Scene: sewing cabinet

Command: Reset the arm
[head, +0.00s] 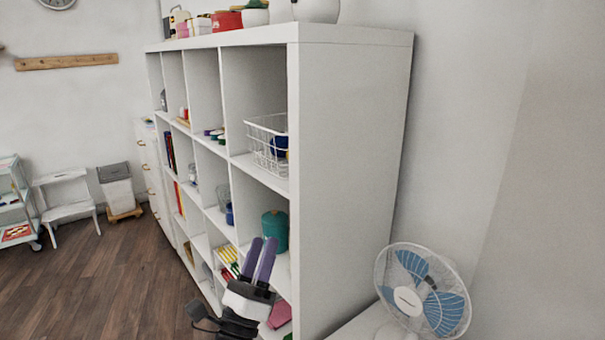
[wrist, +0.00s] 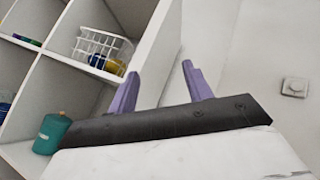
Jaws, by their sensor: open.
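My gripper (head: 263,256) has two purple fingers that point up. It is in front of the lower right part of the white cubby shelf (head: 350,150) in the head view. In the wrist view my gripper (wrist: 160,88) shows its two fingers spread apart with nothing between them. Beyond them are the shelf's side edge and the pale wall. The lower part of my arm is cut off by the bottom of the head view.
A wire basket (head: 268,150) and a teal canister (head: 274,231) stand in the shelf's compartments near my gripper. A blue-bladed fan (head: 425,290) stands right of the shelf. A white step stool (head: 66,197) is at the far left. Wooden floor (head: 100,285) is clear at left.

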